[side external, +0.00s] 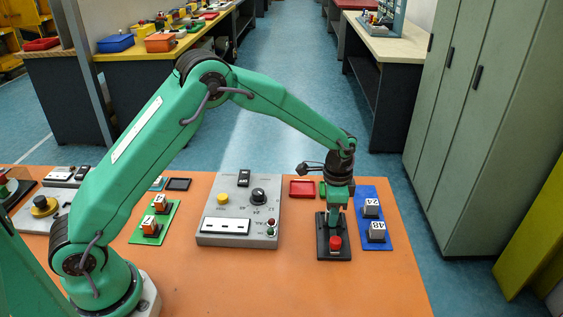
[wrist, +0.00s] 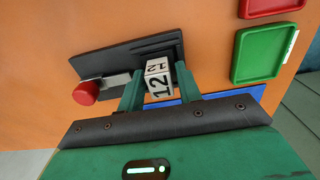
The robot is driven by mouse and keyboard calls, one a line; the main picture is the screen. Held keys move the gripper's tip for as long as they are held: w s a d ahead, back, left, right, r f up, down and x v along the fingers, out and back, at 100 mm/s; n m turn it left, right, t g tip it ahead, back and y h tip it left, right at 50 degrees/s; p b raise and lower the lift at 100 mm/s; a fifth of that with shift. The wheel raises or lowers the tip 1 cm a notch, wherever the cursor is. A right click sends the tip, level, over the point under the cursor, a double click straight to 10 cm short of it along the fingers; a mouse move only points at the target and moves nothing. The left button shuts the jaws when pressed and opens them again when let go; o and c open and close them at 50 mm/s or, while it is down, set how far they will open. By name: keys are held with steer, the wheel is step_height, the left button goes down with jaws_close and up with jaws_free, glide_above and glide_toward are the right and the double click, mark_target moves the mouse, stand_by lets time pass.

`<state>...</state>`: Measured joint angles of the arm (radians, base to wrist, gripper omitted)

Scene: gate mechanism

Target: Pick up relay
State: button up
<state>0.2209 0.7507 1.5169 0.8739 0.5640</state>
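A small white cube marked 12 (wrist: 158,80), which may be the relay, stands at a dark slotted base (wrist: 118,60) with a red knob (wrist: 87,92). My gripper (wrist: 160,85) has one finger at each side of the cube, with no clear gap seen. In the side view, my gripper (side external: 337,212) points down over the far part of the dark base (side external: 321,245), behind the red knob (side external: 336,242). The cube is hard to see there behind the fingers. I cannot see any lift off the base.
A blue plate (side external: 386,222) with two grey numbered cubes stands close right. Red (side external: 302,187) and green trays (wrist: 262,52) lie just beyond. A grey control box (side external: 238,225) is to the left, then a green plate (side external: 140,238) with numbered cubes. The front orange table (side external: 280,290) is clear.

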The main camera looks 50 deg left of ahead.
stand_by(0.3)
jaws_close()
steer(key=shift+r, duration=0.15)
steer(key=shift+r, duration=0.5)
step_height(320, 180, up, 3)
steer(key=shift+s+d+r, duration=0.1)
steer(key=shift+s+d, duration=0.05)
steer(key=s+d+r, duration=0.6)
steer(key=s+d, duration=0.1)
steer(key=d, duration=0.1)
steer(key=shift+s+r, duration=0.3)
steer(key=shift+s, duration=0.1)
